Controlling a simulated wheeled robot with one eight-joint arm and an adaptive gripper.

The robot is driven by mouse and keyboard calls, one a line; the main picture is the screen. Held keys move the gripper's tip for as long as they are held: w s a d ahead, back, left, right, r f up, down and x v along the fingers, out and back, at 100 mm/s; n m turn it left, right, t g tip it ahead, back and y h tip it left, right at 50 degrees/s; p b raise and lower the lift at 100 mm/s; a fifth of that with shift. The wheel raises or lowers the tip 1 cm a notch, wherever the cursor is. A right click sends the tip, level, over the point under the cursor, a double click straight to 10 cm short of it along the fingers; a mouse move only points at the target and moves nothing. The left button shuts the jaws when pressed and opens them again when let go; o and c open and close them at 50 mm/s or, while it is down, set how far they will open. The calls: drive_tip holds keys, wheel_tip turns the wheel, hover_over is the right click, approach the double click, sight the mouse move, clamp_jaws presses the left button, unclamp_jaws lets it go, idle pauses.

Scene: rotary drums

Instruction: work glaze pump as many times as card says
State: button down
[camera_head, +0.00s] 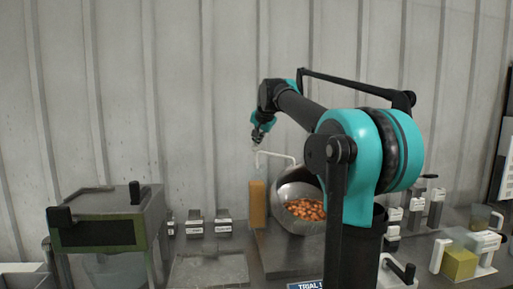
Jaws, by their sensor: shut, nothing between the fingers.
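What looks like the glaze pump (258,204) is an upright amber container with a white bent pipe (278,155) on top, beside the drum. My gripper (255,147) is shut and empty, pointing down at the top of the pump's white pipe. It is too small to tell whether it touches the pipe. A blue card with white letters, starting "TRIAL" (305,286), is cut off by the bottom edge and partly hidden by my arm. No count can be read on it.
A tilted metal drum (290,188) holding orange-brown pieces stands right of the pump. A green-framed machine (100,232) is at the left. Small labelled blocks (194,228) stand behind a clear tray (208,270).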

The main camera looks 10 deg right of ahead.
drive_tip(key=shift+f, duration=0.7)
idle(0.6)
drive_tip(key=shift+r, duration=1.4)
drive_tip(key=shift+r, duration=2.5)
wheel_tip(320, 180, up, 4)
drive_tip(key=shift+f, duration=0.1)
drive_tip(key=shift+f, duration=0.1)
